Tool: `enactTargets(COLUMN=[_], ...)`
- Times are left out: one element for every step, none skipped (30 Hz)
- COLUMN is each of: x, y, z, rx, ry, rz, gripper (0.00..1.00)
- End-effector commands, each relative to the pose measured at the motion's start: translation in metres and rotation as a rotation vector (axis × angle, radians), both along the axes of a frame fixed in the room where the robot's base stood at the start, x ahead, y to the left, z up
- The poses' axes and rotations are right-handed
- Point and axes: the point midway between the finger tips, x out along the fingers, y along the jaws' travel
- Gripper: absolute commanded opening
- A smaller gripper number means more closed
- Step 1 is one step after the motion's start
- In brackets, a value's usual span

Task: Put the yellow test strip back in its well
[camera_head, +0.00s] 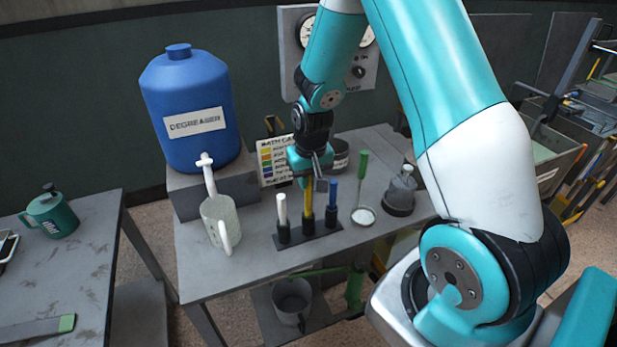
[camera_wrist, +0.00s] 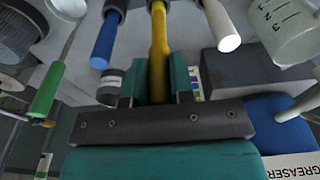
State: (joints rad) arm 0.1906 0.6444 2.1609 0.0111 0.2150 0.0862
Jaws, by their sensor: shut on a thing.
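The yellow test strip (camera_head: 308,202) stands roughly upright at the middle well (camera_head: 308,226) of a small dark rack (camera_head: 290,244). My gripper (camera_head: 307,180) is shut on its upper part from above. In the wrist view the strip (camera_wrist: 158,62) runs between the two teal fingers (camera_wrist: 157,88) toward the rack. Its lower end meets the dark middle well in the picture, but I cannot tell how deep it sits. A white strip (camera_head: 282,208) stands in the left well and a blue strip (camera_head: 333,194) in the right well.
A blue degreaser jug (camera_head: 188,110) and pale pitcher (camera_head: 220,222) stand left of the rack. A colour chart (camera_head: 275,160) stands behind. A green-handled tool (camera_head: 362,175) and grey lidded pot (camera_head: 401,192) stand right. The bench front (camera_head: 220,275) is clear.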

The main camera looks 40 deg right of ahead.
Motion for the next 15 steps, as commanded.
enactTargets(x=[0.000,0.000,0.000,0.000,0.000,0.000,0.000,0.000,0.000,0.000,0.000,0.000,0.000,0.000,0.000], y=[0.000,0.000,0.000,0.000,0.000,0.000,0.000,0.000,0.000,0.000,0.000,0.000,0.000,0.000,0.000], z=[-0.002,-0.003,-0.004,-0.005,-0.006,-0.007,-0.007,-0.008,-0.009,-0.010,-0.011,-0.012,-0.013,-0.013,-0.014], rx=[0.000,0.000,0.000,0.000,0.000,0.000,0.000,0.000,0.000,0.000,0.000,0.000,0.000,0.000,0.000], ry=[0.000,0.000,0.000,0.000,0.000,0.000,0.000,0.000,0.000,0.001,0.001,0.001,0.001,0.001,0.001], rz=[0.000,0.000,0.000,0.000,0.000,0.000,0.000,0.000,0.000,0.000,0.000,0.000,0.000,0.000,0.000], gripper=[0.03,0.03,0.03,0.03,0.03,0.03,0.03,0.03,0.03,0.03,0.03,0.03,0.03,0.03,0.03])
